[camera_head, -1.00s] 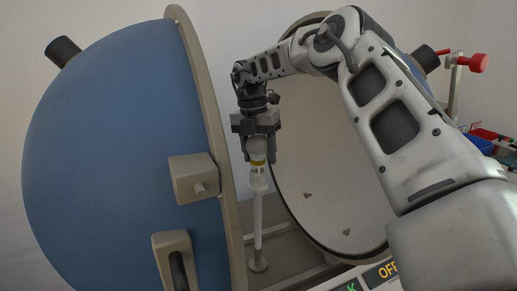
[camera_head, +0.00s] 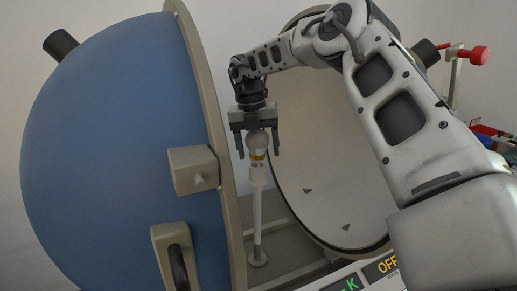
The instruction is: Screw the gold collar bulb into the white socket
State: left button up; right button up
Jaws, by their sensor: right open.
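The gold collar bulb (camera_head: 257,141) stands upright on top of the white socket (camera_head: 258,176), its round glass up and its gold band low. The socket tops a thin white post between the two halves of the sphere. My right gripper (camera_head: 257,152) is open, pointing down, with one finger on each side of the bulb and a visible gap to the glass. How deep the bulb's base sits in the socket is too small to tell. My left gripper is not in view.
A blue half-sphere (camera_head: 115,150) with a tan rim stands close on the left. A white-lined half-sphere (camera_head: 325,185) stands open on the right behind my arm. A panel marked OFF (camera_head: 385,267) is at the bottom. A red knob (camera_head: 478,55) and small bins are at far right.

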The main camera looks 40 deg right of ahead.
jog(key=n, duration=0.4)
jog(key=n+t, duration=0.1)
jog(key=n, duration=0.3)
jog(key=shift+w+h, duration=0.1)
jog(key=shift+h, duration=0.2)
jog(key=n, duration=0.6)
jog(key=shift+t, duration=0.4)
jog(key=n, duration=0.2)
jog(key=shift+w+a+n, duration=0.1)
jog(key=shift+n, duration=0.3)
